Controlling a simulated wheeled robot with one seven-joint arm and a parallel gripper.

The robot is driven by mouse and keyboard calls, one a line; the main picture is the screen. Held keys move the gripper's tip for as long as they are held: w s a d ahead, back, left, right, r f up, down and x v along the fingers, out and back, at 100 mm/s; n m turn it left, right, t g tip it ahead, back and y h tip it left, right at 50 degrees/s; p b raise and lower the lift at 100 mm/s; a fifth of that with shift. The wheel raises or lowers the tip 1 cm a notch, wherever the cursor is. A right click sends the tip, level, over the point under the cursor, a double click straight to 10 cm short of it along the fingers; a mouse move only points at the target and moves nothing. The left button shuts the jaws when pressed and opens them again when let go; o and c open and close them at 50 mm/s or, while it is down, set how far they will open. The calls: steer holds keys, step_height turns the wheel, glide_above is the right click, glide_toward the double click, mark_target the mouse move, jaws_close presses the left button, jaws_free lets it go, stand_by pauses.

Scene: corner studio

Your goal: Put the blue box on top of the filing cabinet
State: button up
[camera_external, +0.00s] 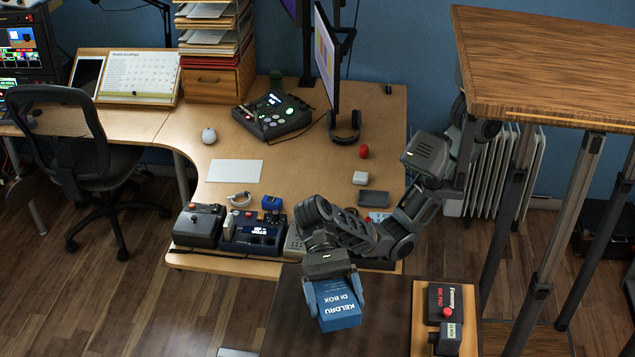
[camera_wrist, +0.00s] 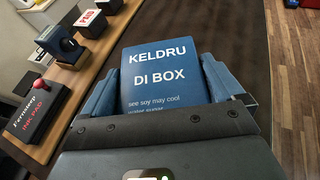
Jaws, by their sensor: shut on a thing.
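The blue box (camera_external: 338,303), lettered "KELDRU DI BOX", is held between the fingers of my gripper (camera_external: 336,296). In the wrist view the blue box (camera_wrist: 165,75) fills the middle, with a finger on each side of my gripper (camera_wrist: 172,88). A dark flat top (camera_external: 385,335), which looks like that of the filing cabinet, lies below and around the box in the external view. The same dark surface (camera_wrist: 236,50) shows beyond the box in the wrist view. I cannot tell whether the box touches it.
A wooden surface with an ink pad (camera_external: 443,303) and a small dark device stands right of the dark top. The desk (camera_external: 225,150) behind holds consoles, a monitor and headphones. A raised wooden table (camera_external: 550,60) stands at upper right. The dark top looks mostly clear.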

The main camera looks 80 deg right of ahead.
steer(key=shift+s+a+f, duration=0.1)
steer(key=shift+a+f, duration=0.45)
steer(key=shift+a, duration=0.2)
steer(key=shift+f, duration=1.85)
steer(key=o, duration=1)
steer(key=shift+f, duration=0.15)
steer(key=v, duration=1.2)
